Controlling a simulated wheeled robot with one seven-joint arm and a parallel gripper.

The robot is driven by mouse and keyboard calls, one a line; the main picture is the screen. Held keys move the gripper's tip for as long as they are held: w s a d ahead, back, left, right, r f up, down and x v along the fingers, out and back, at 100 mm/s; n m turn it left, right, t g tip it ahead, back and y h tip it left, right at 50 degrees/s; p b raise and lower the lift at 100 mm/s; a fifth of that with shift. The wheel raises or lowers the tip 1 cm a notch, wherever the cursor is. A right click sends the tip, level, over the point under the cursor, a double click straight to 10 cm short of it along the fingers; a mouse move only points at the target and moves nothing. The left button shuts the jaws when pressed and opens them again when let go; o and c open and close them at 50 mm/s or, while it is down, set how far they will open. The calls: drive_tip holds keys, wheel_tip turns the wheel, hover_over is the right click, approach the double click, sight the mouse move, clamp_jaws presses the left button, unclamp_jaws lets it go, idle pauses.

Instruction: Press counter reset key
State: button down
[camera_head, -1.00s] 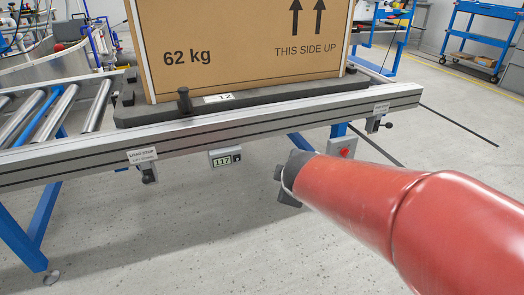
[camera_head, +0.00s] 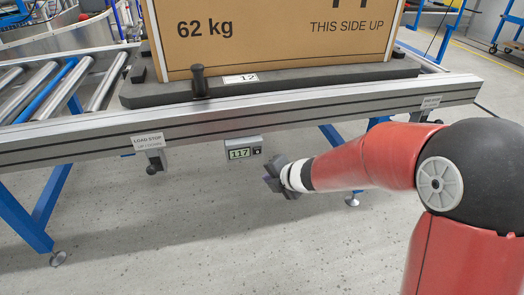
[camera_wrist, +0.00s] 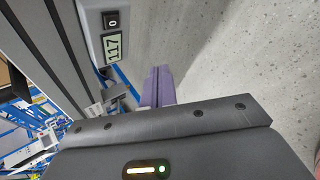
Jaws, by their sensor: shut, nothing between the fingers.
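The counter (camera_head: 240,153) is a small grey box under the conveyor's front rail, and its display reads 117. Its small dark reset key (camera_head: 257,152) sits right of the display. In the wrist view the counter display (camera_wrist: 113,47) and the key (camera_wrist: 111,20), marked 0, show at the upper left, turned sideways. My gripper (camera_head: 270,174) is just right of and below the counter in the head view, apart from the key as far as I can tell. In the wrist view the closed fingers (camera_wrist: 160,74) are together and empty, beside the counter.
The conveyor rail (camera_head: 330,106) runs above the counter. A load stop (camera_head: 152,154) hangs to its left. A large 62 kg carton (camera_head: 280,35) stands on a dark pallet (camera_head: 310,80) on the conveyor. Blue legs (camera_head: 30,215) reach the floor; the floor below is clear.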

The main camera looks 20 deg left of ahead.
sight(257, 151)
drive_tip(key=shift+w, duration=0.1)
drive_tip(key=w+a+p, duration=0.4)
drive_tip(key=w, duration=0.3)
drive_tip(key=shift+w+a, duration=0.2)
drive_tip(key=shift+a, duration=0.1)
drive_tip(key=shift+p, duration=0.35)
idle(1.6)
drive_tip(key=shift+w+a+p, duration=0.2)
drive_tip(key=shift+w+p, duration=0.1)
drive_tip(key=shift+w, duration=0.05)
drive_tip(key=shift+w+a+p, duration=0.25)
drive_tip(key=shift+w+p, duration=0.1)
idle(0.7)
drive_tip(key=shift+s+d+b, duration=0.45)
drive_tip(key=shift+s+b, duration=0.15)
drive_tip(key=shift+s, duration=0.1)
